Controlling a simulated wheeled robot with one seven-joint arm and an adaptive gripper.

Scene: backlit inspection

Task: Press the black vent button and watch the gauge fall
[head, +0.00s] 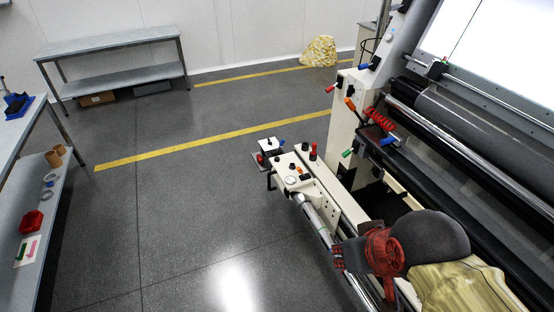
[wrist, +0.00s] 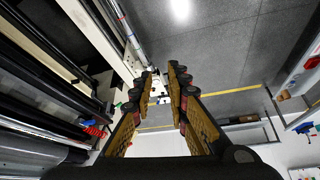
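A cream control panel (head: 300,170) stands at the near end of the machine. It carries a small round white gauge (head: 291,180), too small to read. Several small dark knobs or buttons show around it, and I cannot tell which is the black vent button. A red knob (head: 313,152) stands near the panel's far right edge. My gripper (head: 338,258) is to the near right of the panel, apart from it, over the machine's front rails. In the wrist view, my gripper (wrist: 162,73) has its two fingers apart with nothing between them; the left finger hides part of the machine.
The machine's rollers (head: 480,130) and bright backlit panel (head: 500,40) fill the right. A small white-topped box (head: 271,146) lies beyond the panel. A grey bench (head: 110,45) stands far left, a shelved table (head: 40,190) nearer left. The floor between is clear.

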